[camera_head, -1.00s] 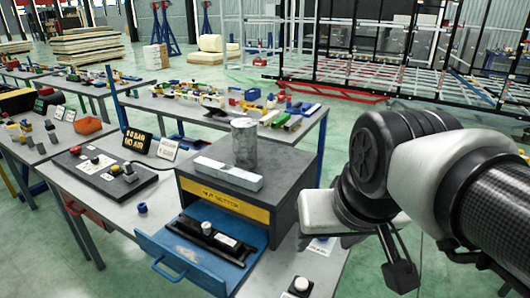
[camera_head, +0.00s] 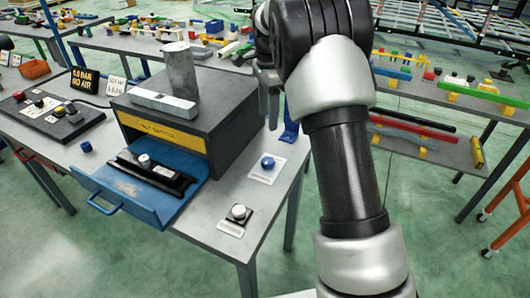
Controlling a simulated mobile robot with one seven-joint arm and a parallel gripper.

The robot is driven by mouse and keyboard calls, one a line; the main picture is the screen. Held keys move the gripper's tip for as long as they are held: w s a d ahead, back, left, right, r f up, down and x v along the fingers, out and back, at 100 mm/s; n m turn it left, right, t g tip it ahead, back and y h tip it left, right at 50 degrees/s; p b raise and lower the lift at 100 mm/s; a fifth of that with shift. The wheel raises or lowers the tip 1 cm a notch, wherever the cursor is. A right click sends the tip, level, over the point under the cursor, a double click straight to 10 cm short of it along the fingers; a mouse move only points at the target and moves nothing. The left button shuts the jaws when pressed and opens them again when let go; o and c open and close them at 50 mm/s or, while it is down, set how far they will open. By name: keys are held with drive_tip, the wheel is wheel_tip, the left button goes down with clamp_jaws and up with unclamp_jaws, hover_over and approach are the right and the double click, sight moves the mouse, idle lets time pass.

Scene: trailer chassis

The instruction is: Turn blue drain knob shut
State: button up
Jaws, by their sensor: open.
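A blue knob (camera_head: 268,162) sits on a white labelled plate on the table, right of the grey cabinet. A second, loose-looking blue knob (camera_head: 87,147) is on the table left of the cabinet's drawer. The labels are too small to read, so I cannot tell for certain which is the drain knob or how far either is turned. My gripper (camera_head: 269,96) is beside the cabinet's right side, above and behind the right blue knob in the picture, apart from it. It is open and partly hidden by my arm.
The grey cabinet (camera_head: 228,128) has an open blue drawer (camera_head: 120,193) holding a black device (camera_head: 158,172). A metal cylinder (camera_head: 181,72) and a light bar (camera_head: 162,104) are on top. A white knob (camera_head: 238,212) stands near the front. A black control panel (camera_head: 50,115) is at left.

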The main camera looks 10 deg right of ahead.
sight(268, 160)
wheel_tip(268, 160, down, 18)
drive_tip(key=shift+r+b, duration=0.25)
drive_tip(key=shift+b, duration=0.1)
drive_tip(key=c, duration=1.1)
